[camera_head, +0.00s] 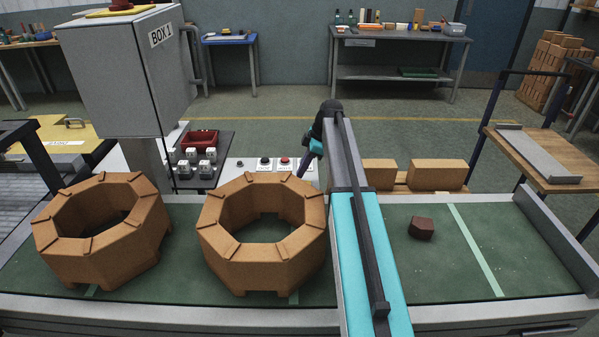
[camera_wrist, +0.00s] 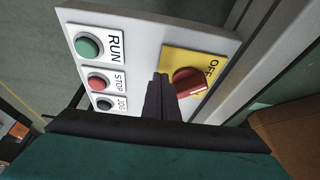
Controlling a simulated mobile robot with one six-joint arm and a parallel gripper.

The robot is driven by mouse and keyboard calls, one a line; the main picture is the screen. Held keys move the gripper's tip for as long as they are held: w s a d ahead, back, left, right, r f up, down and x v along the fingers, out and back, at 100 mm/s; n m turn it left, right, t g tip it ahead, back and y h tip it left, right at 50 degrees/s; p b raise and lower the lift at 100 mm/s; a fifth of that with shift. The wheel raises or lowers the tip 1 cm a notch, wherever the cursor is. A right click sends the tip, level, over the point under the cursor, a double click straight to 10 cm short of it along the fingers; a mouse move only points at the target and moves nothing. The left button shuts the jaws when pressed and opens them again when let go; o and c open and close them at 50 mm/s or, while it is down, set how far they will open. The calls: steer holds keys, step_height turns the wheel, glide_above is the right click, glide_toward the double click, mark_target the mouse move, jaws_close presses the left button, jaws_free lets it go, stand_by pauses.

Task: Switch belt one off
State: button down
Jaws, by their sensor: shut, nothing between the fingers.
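In the wrist view a pale control panel (camera_wrist: 146,38) carries a green RUN button (camera_wrist: 88,46), a red STOP button (camera_wrist: 96,81) and a dark JOG button (camera_wrist: 104,103). Beside them is a red rotary knob (camera_wrist: 189,80) on a yellow plate with the word OFF at its upper right. A pale mark shows on the knob's lower side; I cannot tell its exact setting. My gripper (camera_wrist: 160,82) is shut and empty, its dark tips just left of the knob; contact is unclear. In the head view my gripper (camera_head: 304,168) is low behind the belt, partly hidden by my arm.
A green belt (camera_head: 375,275) runs across the front, bearing two octagonal brick rings (camera_head: 100,270) (camera_head: 265,275) and a dark lump (camera_head: 421,228). BOX 1 (camera_head: 125,80) stands at the left. Two bricks (camera_head: 378,173) (camera_head: 437,175) sit behind the belt, right of my arm.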

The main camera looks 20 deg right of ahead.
steer(key=shift+w+d+r, duration=0.15)
steer(key=shift+w+d, duration=0.1)
steer(key=shift+d, duration=0.35)
steer(key=shift+w+d+r, duration=0.1)
steer(key=shift+w+d, duration=0.1)
steer(key=shift+d, duration=0.4)
steer(key=w+b+v, duration=0.1)
steer(key=w+v, duration=0.1)
steer(key=v, duration=0.7)
steer(key=shift+r, duration=0.2)
steer(key=shift+d, duration=0.15)
